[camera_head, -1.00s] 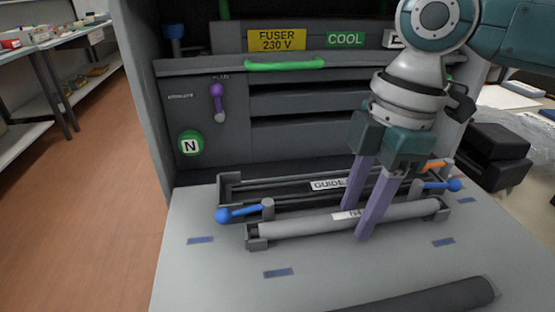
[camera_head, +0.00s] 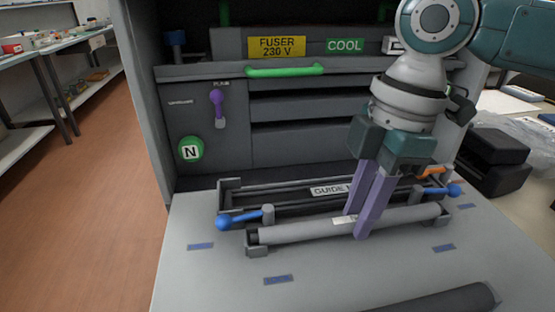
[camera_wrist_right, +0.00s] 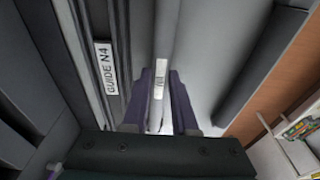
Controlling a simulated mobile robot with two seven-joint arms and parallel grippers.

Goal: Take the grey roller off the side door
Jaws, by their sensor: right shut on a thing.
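The grey roller (camera_head: 300,230) lies along the open side door (camera_head: 220,275), its ends at the small end brackets (camera_head: 257,250). I cannot tell whether it is lifted at all. My right gripper (camera_head: 360,228) reaches down from above with its purple fingers shut on the roller, right of its middle, beside its white label. In the right wrist view the roller (camera_wrist_right: 165,40) runs between the two fingers (camera_wrist_right: 160,88). Blue levers stand at the left (camera_head: 223,222) and right (camera_head: 454,190). My left gripper is not in view.
The guide frame (camera_head: 290,203), labelled GUIDE, sits just behind the roller. A darker roller (camera_head: 430,303) lies at the door's front edge. The machine front behind has a green handle (camera_head: 285,71) and a purple lever (camera_head: 217,100). The door's left front is clear.

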